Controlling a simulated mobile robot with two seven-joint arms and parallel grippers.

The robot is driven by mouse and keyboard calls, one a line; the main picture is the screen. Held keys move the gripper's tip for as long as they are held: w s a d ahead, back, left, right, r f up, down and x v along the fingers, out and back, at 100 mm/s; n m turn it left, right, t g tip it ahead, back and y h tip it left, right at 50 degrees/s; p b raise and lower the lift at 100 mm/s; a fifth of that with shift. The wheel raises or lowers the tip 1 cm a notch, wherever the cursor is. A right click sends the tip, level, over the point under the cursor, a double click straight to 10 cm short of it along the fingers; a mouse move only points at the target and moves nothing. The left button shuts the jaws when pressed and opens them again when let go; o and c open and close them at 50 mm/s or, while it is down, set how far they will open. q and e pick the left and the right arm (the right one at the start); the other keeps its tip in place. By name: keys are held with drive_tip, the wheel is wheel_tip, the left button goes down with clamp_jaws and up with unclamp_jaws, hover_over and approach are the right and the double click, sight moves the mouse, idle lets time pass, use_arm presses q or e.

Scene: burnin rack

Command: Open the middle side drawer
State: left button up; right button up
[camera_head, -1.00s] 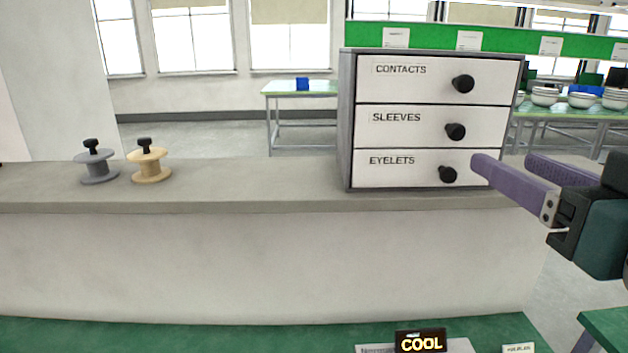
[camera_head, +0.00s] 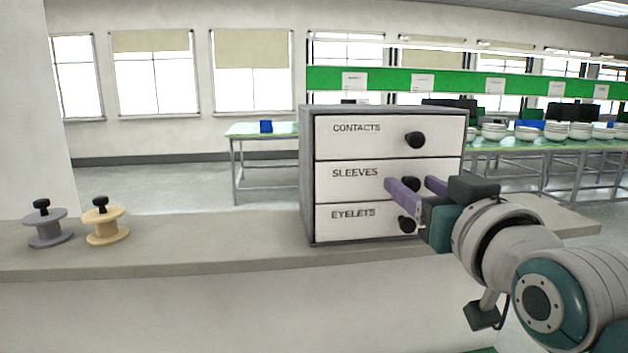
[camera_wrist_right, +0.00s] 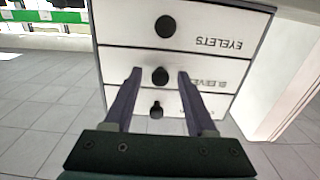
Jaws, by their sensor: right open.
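A grey cabinet (camera_head: 307,175) with three white drawers stands on a ledge, and all three drawers look closed. The middle drawer (camera_head: 345,186), labelled SLEEVES, has a round black knob (camera_head: 411,184). My right gripper (camera_head: 410,183) is open, its purple fingers pointing at the middle drawer. In the right wrist view, where the labels appear upside down, the middle knob (camera_wrist_right: 158,76) shows between the two fingertips (camera_wrist_right: 160,72). The fingers do not visibly grip it; how deep it sits between them is unclear. My left gripper is not in view.
The upper drawer CONTACTS (camera_head: 360,145) and lower drawer EYELETS (camera_head: 350,225) have similar knobs; the lower knob (camera_head: 406,225) is close below my fingers. A grey spool (camera_head: 46,232) and a tan spool (camera_head: 106,229) stand left on the ledge (camera_head: 200,250).

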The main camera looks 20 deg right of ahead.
clamp_jaws()
idle(0.4)
idle(1.0)
